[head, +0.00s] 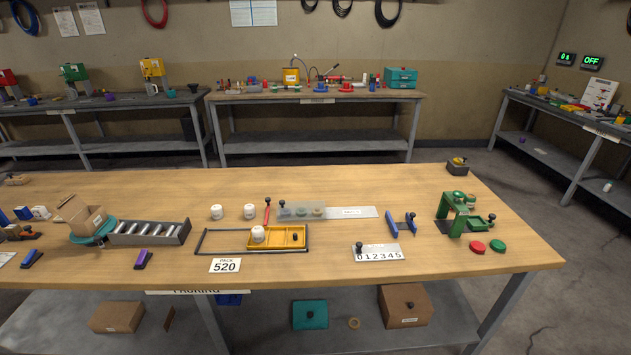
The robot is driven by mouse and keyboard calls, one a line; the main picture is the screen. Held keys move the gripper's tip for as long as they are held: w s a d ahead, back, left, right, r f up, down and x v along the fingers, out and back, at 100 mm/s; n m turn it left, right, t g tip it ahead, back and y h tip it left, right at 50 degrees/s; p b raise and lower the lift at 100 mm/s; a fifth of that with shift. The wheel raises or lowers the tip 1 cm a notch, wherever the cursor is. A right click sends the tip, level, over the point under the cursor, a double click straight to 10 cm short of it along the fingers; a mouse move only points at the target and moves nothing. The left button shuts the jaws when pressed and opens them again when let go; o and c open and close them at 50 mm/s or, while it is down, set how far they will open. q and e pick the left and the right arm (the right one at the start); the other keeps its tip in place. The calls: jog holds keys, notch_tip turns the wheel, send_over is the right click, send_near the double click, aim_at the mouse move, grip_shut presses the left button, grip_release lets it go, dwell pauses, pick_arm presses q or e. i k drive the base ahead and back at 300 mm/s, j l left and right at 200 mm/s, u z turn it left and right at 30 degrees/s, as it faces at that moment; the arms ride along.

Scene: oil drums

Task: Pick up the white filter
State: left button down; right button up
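Neither of my grippers shows in this view.
A roller chute (150,232) with a cardboard box (82,213) is at left. A green press (455,212) stands at right. The table's back left is mostly clear.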

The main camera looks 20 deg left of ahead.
aim_at(258, 231)
jog(key=i+j, duration=0.15)
jog(key=j, duration=0.25)
jog(key=i+j+u, duration=0.15)
jog(key=j, duration=0.2)
jog(key=i+j, duration=0.2)
jog(key=j, duration=0.2)
